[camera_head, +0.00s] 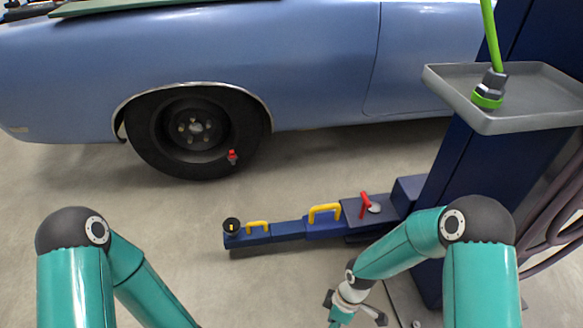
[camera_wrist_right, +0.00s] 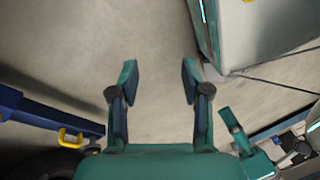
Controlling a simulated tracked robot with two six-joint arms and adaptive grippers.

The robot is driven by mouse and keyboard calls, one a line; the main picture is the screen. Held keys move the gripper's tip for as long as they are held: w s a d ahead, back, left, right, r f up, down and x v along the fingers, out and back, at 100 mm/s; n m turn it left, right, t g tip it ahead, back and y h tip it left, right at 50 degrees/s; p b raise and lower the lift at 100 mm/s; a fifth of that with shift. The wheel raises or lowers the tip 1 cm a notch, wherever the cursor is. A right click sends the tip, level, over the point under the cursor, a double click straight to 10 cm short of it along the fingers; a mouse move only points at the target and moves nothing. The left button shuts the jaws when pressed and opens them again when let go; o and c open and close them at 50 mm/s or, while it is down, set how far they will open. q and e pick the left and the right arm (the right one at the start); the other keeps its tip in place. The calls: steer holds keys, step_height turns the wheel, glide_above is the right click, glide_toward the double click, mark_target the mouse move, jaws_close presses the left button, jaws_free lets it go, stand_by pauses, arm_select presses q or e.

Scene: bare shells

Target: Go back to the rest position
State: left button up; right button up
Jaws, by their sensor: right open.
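My right gripper (camera_wrist_right: 160,80) is open in the right wrist view, its two fingers apart with only bare floor between them. It holds nothing. In the head view my right arm bends down at the lower right, its wrist low near the bottom edge and in front of the blue lift arm (camera_head: 285,232). My left arm comes in at the lower left and runs out of the bottom edge, so its gripper is hidden from the head view.
A blue car (camera_head: 320,60) stands at the back, with a dark wheel (camera_head: 195,130) and a small red-tipped valve (camera_head: 232,156) on it. A grey tray (camera_head: 535,115) on a blue post holds a green-ringed hose fitting (camera_head: 489,92). The floor (camera_head: 130,200) at left is clear.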

steer(key=s+d+m+t+y+p, duration=0.1)
steer(key=s+d+m+t+y, duration=0.15)
steer(key=s+m, duration=0.95)
steer(key=w+r+m+p, duration=0.1)
steer(key=w+r+p, duration=0.1)
steer(key=r+p, duration=1.3)
steer(key=w+r+m+p, duration=0.2)
steer(key=r+p, duration=1.4)
steer(key=shift+a+m+h+p, duration=0.3)
steer(key=shift+h, duration=0.15)
steer(key=shift+c, duration=0.6)
